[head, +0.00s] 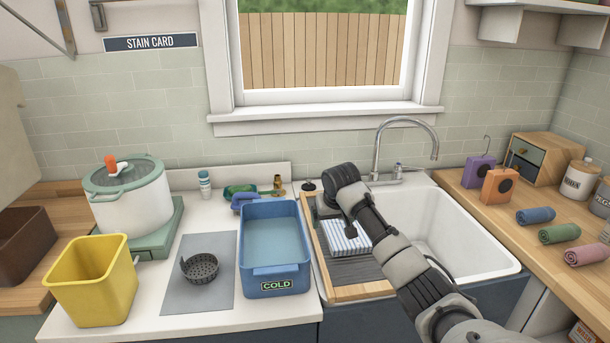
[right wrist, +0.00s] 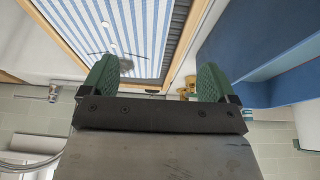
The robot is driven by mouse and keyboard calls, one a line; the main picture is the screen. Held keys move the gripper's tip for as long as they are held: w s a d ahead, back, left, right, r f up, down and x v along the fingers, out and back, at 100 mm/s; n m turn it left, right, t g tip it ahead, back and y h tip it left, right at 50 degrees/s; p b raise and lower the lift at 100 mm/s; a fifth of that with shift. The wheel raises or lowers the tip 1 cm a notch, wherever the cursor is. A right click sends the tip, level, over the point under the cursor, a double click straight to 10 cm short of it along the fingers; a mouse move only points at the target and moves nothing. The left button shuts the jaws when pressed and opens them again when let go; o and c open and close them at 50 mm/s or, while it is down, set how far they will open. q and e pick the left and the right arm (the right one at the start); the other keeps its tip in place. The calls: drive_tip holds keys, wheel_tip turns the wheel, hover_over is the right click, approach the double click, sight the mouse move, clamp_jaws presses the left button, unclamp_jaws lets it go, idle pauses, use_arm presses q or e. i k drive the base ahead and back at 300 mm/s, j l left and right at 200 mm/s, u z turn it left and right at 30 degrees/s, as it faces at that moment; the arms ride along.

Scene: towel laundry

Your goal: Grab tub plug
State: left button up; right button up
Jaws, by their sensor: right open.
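A small dark round piece with a knob on top, which looks like the tub plug (head: 309,186), sits on the back ledge between the blue tub and the sink. My right gripper (head: 326,207) is just in front of and to the right of it, above the back of the drainboard; its fingers are mostly hidden in the head view. In the right wrist view the two green fingers (right wrist: 157,80) are wide apart with nothing held between them. A striped cloth (head: 346,236) lies below the gripper; it also shows in the wrist view (right wrist: 130,30). My left gripper is out of view.
The blue COLD tub (head: 275,287) stands left of the drainboard (head: 358,291). A brass piece (head: 277,183) and a green bottle (head: 240,190) are behind the tub. The faucet (head: 376,150) rises right of the gripper, behind the white sink (head: 470,235).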

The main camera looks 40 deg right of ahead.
sight(308, 186)
drive_tip(key=i+l, duration=0.75)
drive_tip(key=i, duration=0.15)
